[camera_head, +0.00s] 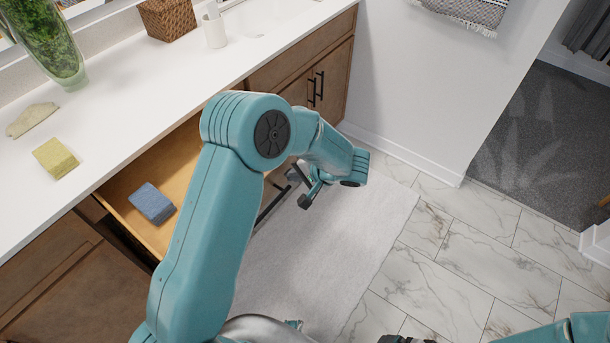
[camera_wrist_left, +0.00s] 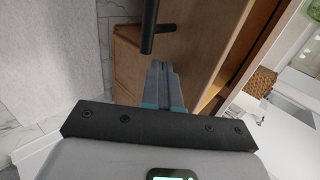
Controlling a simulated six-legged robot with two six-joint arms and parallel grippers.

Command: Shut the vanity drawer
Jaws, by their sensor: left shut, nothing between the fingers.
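The vanity drawer (camera_head: 165,178) is pulled open below the white counter, with its wooden interior showing and a blue sponge (camera_head: 152,203) inside. Its dark bar handle (camera_head: 271,206) shows beyond my left arm, which crosses over the drawer and hides much of it. My left gripper (camera_head: 303,186) is by the drawer front, near the handle, partly hidden by its own wrist. In the left wrist view, the left gripper's fingers (camera_wrist_left: 164,82) are shut and empty. A dark bar handle (camera_wrist_left: 149,28) stands just beyond the tips, beside the wooden front (camera_wrist_left: 192,35); contact cannot be told.
The counter (camera_head: 130,107) holds a yellow sponge (camera_head: 55,158), a folded cloth (camera_head: 32,119), a green vase (camera_head: 50,45), a wicker box (camera_head: 168,18) and a white cup (camera_head: 214,31). A pale rug (camera_head: 345,235) and open marble floor (camera_head: 465,245) lie before the vanity. My right gripper (camera_head: 405,339) is cut off below.

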